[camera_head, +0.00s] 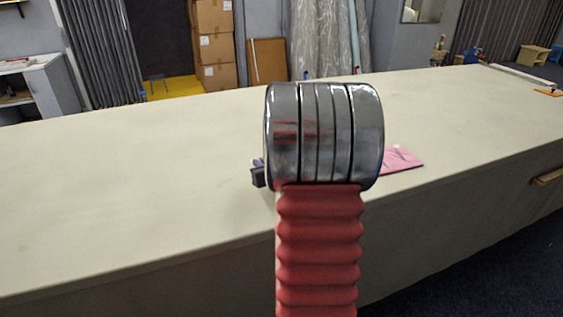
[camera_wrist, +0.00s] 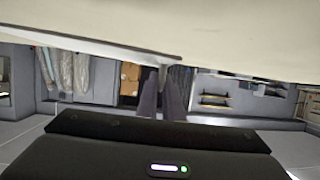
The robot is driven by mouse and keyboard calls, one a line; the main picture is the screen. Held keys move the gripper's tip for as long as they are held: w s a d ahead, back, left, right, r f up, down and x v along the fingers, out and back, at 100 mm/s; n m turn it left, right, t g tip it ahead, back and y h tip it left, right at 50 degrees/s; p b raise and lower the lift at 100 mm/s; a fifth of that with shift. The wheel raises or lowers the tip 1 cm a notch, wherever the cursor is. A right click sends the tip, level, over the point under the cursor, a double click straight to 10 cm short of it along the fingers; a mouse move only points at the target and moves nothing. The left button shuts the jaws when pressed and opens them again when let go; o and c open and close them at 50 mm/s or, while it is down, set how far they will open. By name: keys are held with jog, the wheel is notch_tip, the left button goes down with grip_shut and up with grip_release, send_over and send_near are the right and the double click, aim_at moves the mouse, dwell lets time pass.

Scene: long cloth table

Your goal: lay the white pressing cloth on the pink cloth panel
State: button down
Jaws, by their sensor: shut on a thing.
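The pink cloth panel (camera_head: 402,160) lies flat on the table near its front edge, just right of my arm in the head view. It has darker marks on it, and my arm hides its left part. In the wrist view my gripper (camera_wrist: 162,85) points toward the table, its two dark fingers close together. A small pale piece (camera_wrist: 163,73) shows between the fingertips, seemingly the white pressing cloth; its shape cannot be made out. In the head view my arm hides most of the gripper and whatever it holds.
The long pale table (camera_head: 130,195) is mostly bare, with wide free room left of my arm. A small orange item (camera_head: 548,92) lies at the far right end. Stacked cardboard boxes (camera_head: 213,45) stand beyond the table.

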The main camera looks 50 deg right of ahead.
jog(key=w+a+n+y, duration=0.1)
jog(key=w+a+y, duration=0.1)
jog(key=w+a, duration=0.7)
jog(key=w+a+f+n+y, duration=0.1)
jog(key=a, duration=1)
jog(key=a+f+n+y, duration=0.1)
jog(key=a, duration=1.1)
jog(key=w+a+f+n+t+y, duration=0.1)
jog(key=a+n+y, duration=0.1)
jog(key=a, duration=0.9)
jog(key=shift+w+a+f, duration=0.2)
jog(key=shift+w+a, duration=0.05)
jog(key=shift+w, duration=0.1)
jog(key=shift+a, duration=0.15)
